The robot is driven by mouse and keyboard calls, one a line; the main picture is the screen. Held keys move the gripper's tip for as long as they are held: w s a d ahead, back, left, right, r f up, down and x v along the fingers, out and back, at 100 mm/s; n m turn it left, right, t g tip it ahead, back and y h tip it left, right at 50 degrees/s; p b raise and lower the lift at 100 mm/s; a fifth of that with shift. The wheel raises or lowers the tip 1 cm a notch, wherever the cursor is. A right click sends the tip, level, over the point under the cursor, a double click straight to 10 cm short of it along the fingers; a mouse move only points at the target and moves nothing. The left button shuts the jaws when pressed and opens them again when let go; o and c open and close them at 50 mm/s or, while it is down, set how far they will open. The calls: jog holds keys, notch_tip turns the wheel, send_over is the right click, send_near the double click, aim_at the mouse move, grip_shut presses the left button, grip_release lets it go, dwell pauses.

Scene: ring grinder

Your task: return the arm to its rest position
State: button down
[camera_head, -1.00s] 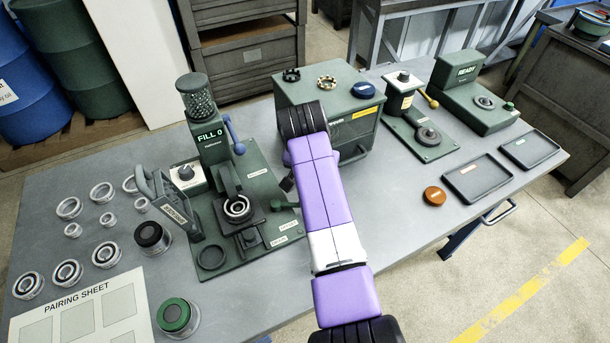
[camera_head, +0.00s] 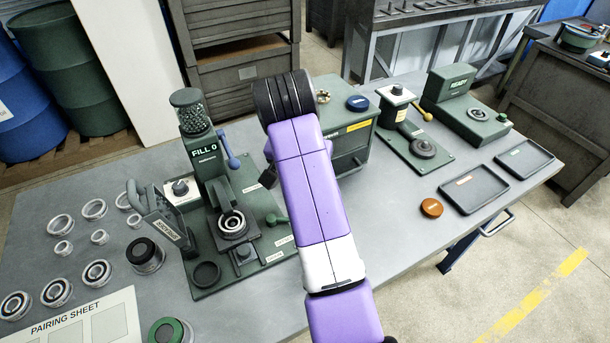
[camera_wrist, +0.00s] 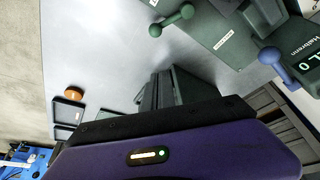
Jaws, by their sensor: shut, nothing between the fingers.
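My purple and white arm (camera_head: 318,205) reaches up across the middle of the head view and bends at a black joint. My gripper hangs behind the arm there and is mostly hidden. In the wrist view its purple housing spans the bottom edge, and the dark fingers of my gripper (camera_wrist: 168,88) look shut with nothing held. The gripper is above the bench, apart from the grinder.
The green grinder (camera_head: 205,165), reading FILL 0, stands left of my arm. A green cabinet (camera_head: 352,150) stands close behind it. Trays (camera_head: 473,188) and an orange disc (camera_head: 432,208) lie right. Rings (camera_head: 94,209) and a pairing sheet (camera_head: 85,318) lie left.

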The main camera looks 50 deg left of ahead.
dwell(0.4)
jog(key=w+a+r+n+t+y, duration=0.2)
jog(key=w+a+r+t+y, duration=0.1)
jog(key=a+r+y, duration=0.3)
jog(key=s+d+f+m+t, duration=0.1)
jog(key=s+d+f+t, duration=0.15)
jog(key=d, duration=0.95)
jog(key=s+d+f+m+t+y, duration=0.1)
jog(key=d+f+m+t, duration=0.2)
jog(key=d, duration=0.8)
jog(key=s+d+f+t, duration=0.2)
jog(key=d+f+t, duration=0.15)
jog(key=d, duration=0.85)
jog(key=s+d+m+h, duration=0.4)
jog(key=s+d+h, duration=0.5)
jog(key=s+d, duration=1.6)
jog(key=shift+d+g, duration=0.2)
jog(key=shift+g, duration=0.1)
jog(key=shift+s, duration=0.1)
